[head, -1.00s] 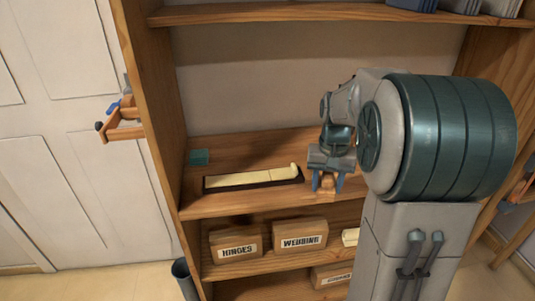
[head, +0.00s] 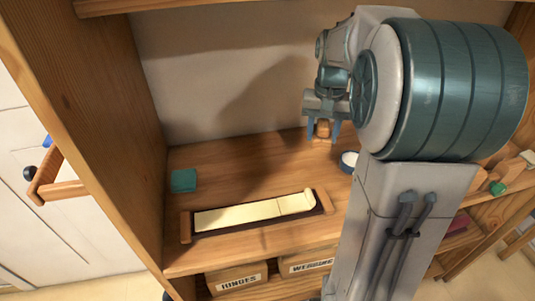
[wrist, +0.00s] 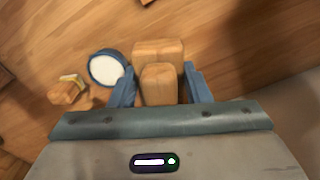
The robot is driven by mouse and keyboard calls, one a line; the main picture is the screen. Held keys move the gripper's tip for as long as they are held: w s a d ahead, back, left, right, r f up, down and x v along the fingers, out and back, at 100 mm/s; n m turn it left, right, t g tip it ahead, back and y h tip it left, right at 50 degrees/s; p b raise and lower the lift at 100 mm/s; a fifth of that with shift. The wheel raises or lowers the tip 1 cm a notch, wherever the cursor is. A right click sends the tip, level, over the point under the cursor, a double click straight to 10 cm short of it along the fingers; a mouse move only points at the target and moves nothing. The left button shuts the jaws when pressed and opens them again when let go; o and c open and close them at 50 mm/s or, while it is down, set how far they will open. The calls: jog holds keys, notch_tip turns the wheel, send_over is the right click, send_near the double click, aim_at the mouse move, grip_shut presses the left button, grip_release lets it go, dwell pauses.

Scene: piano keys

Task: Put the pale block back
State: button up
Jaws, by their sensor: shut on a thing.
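My gripper (head: 321,128) is shut on a tan wooden block, which shows between the blue fingers in the wrist view (wrist: 158,84). A second tan wooden shape (wrist: 158,50) shows just beyond it; I cannot tell whether it is part of the same piece. The gripper points down, toward the back of the shelf and behind the tray. A long dark tray (head: 186,229) with wooden ends lies near the shelf's front, apart from the gripper. Pale cream pieces (head: 248,214) lie in a row in it, with a raised tip at the right end.
A round white-topped item (head: 349,160) with a blue rim stands near my gripper. A teal square (head: 184,180) lies at the shelf's left. Boxes sit on the shelf below. Side panel (head: 110,120) bounds the left. The shelf behind the tray is mostly clear.

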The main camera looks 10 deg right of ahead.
jog(key=shift+w+a+f, duration=0.1)
jog(key=shift+w+a, duration=0.05)
jog(key=shift+w, duration=0.15)
send_over(273, 171)
notch_tip(273, 171, down, 7)
jog(key=shift+r, duration=0.15)
jog(key=shift+f, duration=2)
jog(key=shift+f, duration=0.1)
jog(key=o, duration=0.5)
jog(key=shift+f, duration=0.15)
jog(key=shift+c, duration=0.2)
jog(key=o, duration=0.4)
